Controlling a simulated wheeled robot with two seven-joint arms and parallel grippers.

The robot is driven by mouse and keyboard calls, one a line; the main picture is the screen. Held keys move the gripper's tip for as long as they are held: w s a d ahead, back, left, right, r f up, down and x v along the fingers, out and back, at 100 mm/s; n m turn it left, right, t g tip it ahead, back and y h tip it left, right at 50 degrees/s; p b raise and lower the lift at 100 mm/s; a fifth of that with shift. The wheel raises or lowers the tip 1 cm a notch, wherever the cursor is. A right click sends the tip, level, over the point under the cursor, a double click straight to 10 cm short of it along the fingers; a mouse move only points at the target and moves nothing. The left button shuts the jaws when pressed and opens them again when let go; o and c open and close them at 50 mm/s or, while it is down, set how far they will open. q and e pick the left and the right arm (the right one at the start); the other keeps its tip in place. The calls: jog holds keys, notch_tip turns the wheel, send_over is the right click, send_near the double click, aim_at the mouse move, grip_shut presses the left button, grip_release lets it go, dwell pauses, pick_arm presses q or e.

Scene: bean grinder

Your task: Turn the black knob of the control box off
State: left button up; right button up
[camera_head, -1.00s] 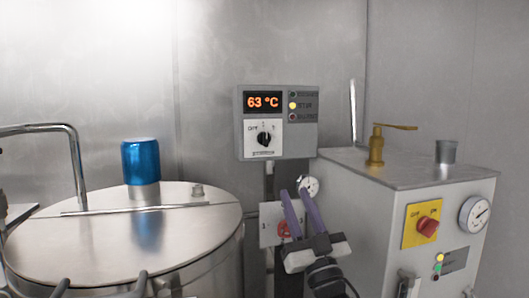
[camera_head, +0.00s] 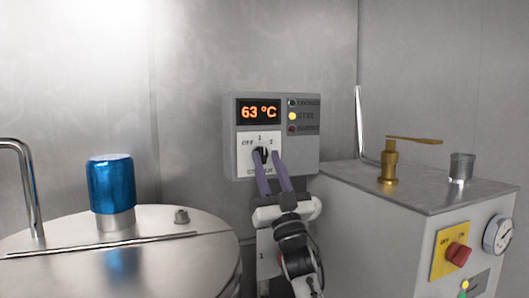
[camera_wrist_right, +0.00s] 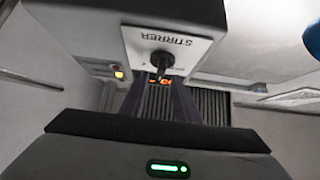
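The control box (camera_head: 230,140) is a grey box on the back wall with an orange "63 °C" display. Its black knob (camera_head: 261,155) sits on a white plate marked OFF, 1 and 2. The knob also shows in the right wrist view (camera_wrist_right: 160,61), under the word STIRRER. My right gripper (camera_head: 267,154) has its two purple fingers apart, with the tips at the knob. I cannot tell whether they touch it. The fingers partly hide the knob, so its exact setting is unclear. My left gripper is not in view.
A steel vat with a blue-capped cylinder (camera_head: 111,183) stands at the left. A grey machine (camera_head: 380,225) with a brass lever (camera_head: 389,165), red switch (camera_head: 457,254) and gauge (camera_head: 497,234) stands close at the right. The box's middle indicator (camera_head: 292,116) is yellow.

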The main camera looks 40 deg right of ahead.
aim_at(262, 155)
jog(key=shift+x, duration=1.35)
grip_shut()
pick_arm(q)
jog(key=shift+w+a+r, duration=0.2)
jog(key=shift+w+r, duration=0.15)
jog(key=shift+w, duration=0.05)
pick_arm(e)
jog(key=shift+f+y, duration=0.1)
jog(key=shift+y, duration=0.2)
